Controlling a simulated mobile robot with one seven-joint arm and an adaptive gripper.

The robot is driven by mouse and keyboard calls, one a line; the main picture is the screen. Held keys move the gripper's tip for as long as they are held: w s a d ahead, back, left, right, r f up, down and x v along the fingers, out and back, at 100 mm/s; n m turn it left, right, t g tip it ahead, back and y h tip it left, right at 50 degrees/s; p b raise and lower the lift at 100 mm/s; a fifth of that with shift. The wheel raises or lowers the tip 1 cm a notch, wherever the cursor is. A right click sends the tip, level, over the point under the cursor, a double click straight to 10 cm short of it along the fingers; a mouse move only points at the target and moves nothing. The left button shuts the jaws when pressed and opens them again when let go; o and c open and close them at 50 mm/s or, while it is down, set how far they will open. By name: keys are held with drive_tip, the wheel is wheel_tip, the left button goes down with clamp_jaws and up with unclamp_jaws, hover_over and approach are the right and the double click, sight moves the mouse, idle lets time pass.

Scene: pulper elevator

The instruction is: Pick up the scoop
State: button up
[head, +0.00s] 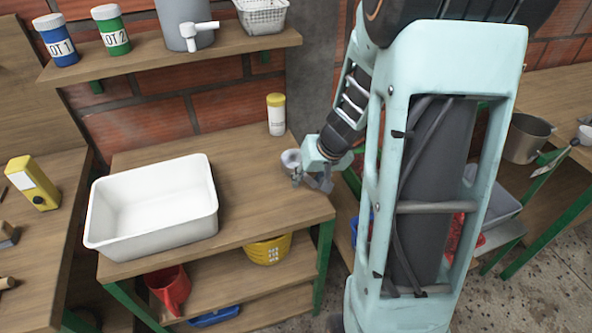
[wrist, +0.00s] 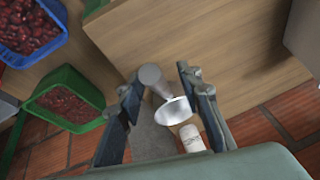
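The scoop (head: 291,160) is small and grey, at the right end of the middle wooden table, beside my gripper (head: 313,180). In the wrist view the scoop (wrist: 172,111) shows a round pale bowl and a thick grey handle, lying between the two fingers of my gripper (wrist: 159,82). The fingers are apart. The handle is close to the left finger, and a gap shows on the right finger's side. I cannot tell whether the left finger touches it. In the head view my gripper partly hides the scoop.
A white tub (head: 205,215) fills the table's left part. A white bottle with a yellow cap (head: 276,115) stands at the back near the wall. A shelf (head: 170,60) with jars runs above. In the wrist view, blue (wrist: 52,55) and green (wrist: 85,122) crates of red fruit lie left.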

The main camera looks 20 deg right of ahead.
clamp_jaws()
drive_tip(key=shift+r, duration=0.2)
idle(0.4)
